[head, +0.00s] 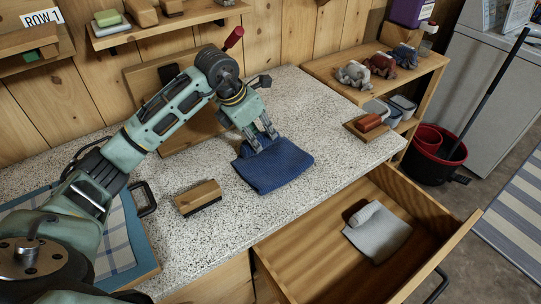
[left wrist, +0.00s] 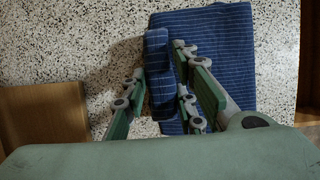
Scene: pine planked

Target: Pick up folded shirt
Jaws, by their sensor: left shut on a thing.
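The folded shirt (head: 274,168) is dark blue with thin light stripes and lies on the speckled countertop (head: 225,220). My left gripper (head: 264,143) reaches down to its back edge and is shut on a fold of it. In the left wrist view the shirt (left wrist: 225,60) spreads out to the right, and its pinched fold (left wrist: 159,75) stands between the two fingers of the left gripper (left wrist: 168,85). Most of the shirt appears to rest on the counter. My right gripper is not in view.
A wooden brush (head: 198,196) lies on the counter left of the shirt. An open drawer (head: 290,262) below the front edge holds a grey cloth (head: 378,232). A blue-framed tray (head: 146,262) is at the left. Bare counter surrounds the shirt.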

